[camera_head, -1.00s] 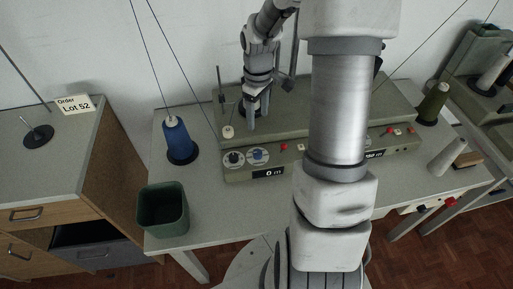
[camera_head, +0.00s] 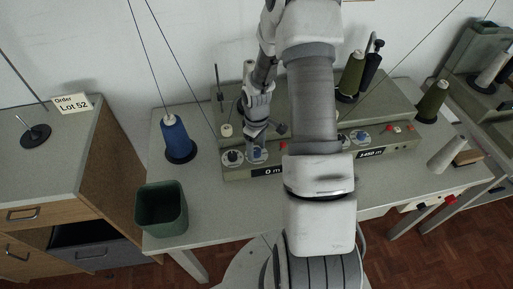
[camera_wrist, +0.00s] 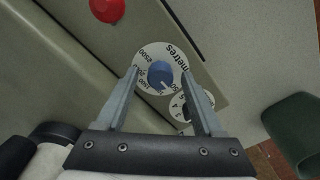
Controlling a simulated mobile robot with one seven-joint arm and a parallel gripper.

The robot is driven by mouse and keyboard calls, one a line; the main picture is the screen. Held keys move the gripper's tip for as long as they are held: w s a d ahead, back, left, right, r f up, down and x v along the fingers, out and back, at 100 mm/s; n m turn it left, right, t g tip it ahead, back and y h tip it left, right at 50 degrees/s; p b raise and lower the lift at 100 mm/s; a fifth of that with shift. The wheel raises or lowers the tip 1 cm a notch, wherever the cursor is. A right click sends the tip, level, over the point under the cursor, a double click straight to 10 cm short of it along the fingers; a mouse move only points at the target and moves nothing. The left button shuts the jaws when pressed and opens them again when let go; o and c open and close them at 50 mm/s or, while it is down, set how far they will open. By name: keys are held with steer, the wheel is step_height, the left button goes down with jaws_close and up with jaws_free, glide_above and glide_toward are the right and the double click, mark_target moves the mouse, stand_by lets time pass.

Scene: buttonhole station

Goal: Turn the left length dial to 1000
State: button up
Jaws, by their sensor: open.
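The left length dial is a white disc (camera_wrist: 150,54) marked "metres", with a blue knob (camera_wrist: 161,75) at its centre; in the head view its knob (camera_head: 257,154) is partly covered by my gripper. A white mark on the knob points to the lower right in the wrist view, near the low end of the scale. The left display (camera_head: 268,171) reads 0 m. My gripper (camera_wrist: 160,73) is open, its fingers on either side of the blue knob in the picture; contact cannot be told. It also shows above the dial in the head view (camera_head: 256,149).
A dial with a black knob (camera_head: 232,157) sits just left of the blue one. A red button (camera_wrist: 107,9) is on the panel. The right display (camera_head: 372,153) reads about 1450 m. A blue thread cone (camera_head: 177,138) and a green bin (camera_head: 161,208) stand to the left.

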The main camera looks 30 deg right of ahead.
jaws_close()
stand_by(0.3)
stand_by(0.3)
steer(key=m+b, duration=0.2)
steer(key=m, duration=0.1)
steer(key=shift+f+m, duration=0.15)
steer(key=shift+m, duration=0.25)
steer(key=shift+m+b, duration=1.05)
steer(key=shift+m, duration=1.45)
